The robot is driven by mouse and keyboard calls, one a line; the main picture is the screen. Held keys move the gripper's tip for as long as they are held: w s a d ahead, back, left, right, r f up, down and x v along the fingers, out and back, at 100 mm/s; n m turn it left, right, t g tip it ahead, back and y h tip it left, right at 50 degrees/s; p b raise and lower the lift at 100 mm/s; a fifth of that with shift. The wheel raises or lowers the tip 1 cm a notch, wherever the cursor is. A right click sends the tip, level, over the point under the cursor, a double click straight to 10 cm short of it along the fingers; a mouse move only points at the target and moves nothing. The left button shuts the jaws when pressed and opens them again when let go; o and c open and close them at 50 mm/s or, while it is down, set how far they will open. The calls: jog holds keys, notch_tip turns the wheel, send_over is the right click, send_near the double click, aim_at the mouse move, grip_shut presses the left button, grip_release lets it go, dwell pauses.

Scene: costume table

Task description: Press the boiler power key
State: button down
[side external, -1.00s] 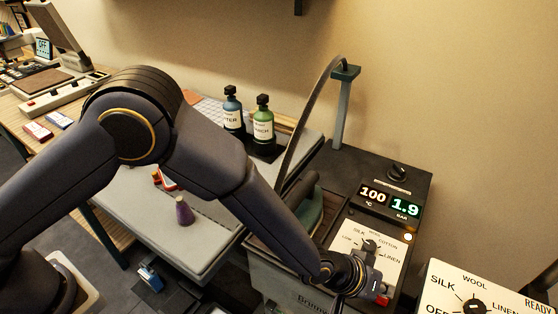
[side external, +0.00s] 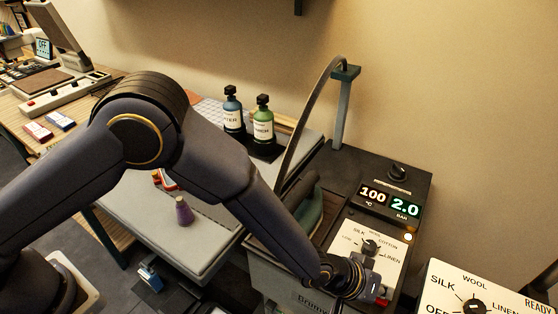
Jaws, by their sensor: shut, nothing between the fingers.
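The boiler (side external: 345,180) is the dark unit at right, with a lit display (side external: 390,203) reading 100 °C and 2.0 bar. A white dial panel (side external: 384,254) sits on its front part. My gripper (side external: 375,290) is at the lower edge of this panel, pointing down and shut with nothing in it. A small red patch (side external: 385,302) shows beside it, perhaps the power key; most of it is hidden behind my gripper. Whether the fingertips touch it cannot be seen.
A green-handled iron (side external: 309,210) rests left of the dial panel. A curved hose and post (side external: 343,110) rise behind. Another dial panel (side external: 475,290) is at lower right.

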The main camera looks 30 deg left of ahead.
jog(key=shift+r, duration=0.9)
notch_tip(320, 180, up, 6)
dwell(0.5)
jog(key=shift+a, duration=0.1)
